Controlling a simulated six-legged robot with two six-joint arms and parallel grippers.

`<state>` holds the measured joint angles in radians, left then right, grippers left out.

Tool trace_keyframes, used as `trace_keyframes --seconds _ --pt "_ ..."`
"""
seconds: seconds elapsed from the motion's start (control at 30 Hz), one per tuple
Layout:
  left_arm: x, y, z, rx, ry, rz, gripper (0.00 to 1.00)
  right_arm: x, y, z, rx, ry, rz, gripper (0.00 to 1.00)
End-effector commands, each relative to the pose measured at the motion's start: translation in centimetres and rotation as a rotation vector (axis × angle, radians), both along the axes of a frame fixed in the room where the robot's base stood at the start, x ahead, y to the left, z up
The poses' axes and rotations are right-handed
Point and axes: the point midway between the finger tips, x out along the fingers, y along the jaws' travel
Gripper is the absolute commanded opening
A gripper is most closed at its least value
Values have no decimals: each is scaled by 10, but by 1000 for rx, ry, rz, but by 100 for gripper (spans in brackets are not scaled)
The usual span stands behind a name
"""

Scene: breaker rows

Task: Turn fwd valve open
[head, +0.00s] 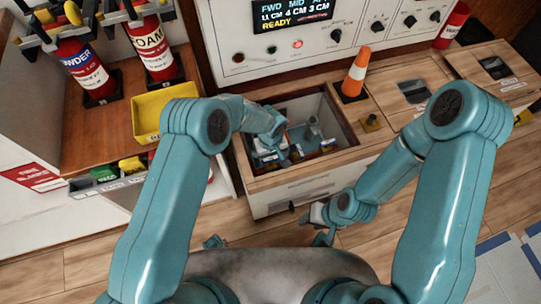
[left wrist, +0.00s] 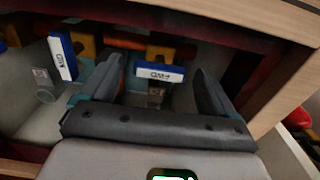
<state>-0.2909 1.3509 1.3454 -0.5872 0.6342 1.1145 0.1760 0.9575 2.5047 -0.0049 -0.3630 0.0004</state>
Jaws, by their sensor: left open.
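In the left wrist view a blue-and-white tag (left wrist: 160,73) that seems to read FWD upside down sits by an orange-yellow part (left wrist: 168,52), which I take to be the fwd valve. My left gripper (left wrist: 161,75) is open, one finger on each side of the tag; whether it touches anything I cannot tell. In the head view my left gripper (head: 274,147) is down inside the open floor box (head: 352,133), and my arm partly hides the valves. A second tag (left wrist: 62,57) stands left of the fingers. My right gripper (head: 318,213) hangs in front of the box; its jaws are unclear.
A panel display (head: 290,15) shows FWD, MID, centimetre readings and READY. An orange cone (head: 356,75) stands at the box's right rear. A yellow tray (head: 164,110) and red extinguishers (head: 82,66) are on the left. Wooden floor (head: 110,260) lies in front.

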Motion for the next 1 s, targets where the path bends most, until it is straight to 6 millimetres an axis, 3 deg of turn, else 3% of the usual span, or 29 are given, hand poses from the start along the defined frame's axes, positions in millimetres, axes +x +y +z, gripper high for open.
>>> trace_keyframes --seconds 0.03,0.2,0.57,1.0 --pt "0 0 0 0 0 0 83 0 0 0 0 0 0 43" --pt "0 0 0 0 0 0 33 0 0 0 0 0 0 43" --pt "1 0 0 0 0 -48 33 0 0 -5 0 0 0 43" --pt "1 0 -2 1 -2 -388 33 0 0 -27 0 0 0 43"
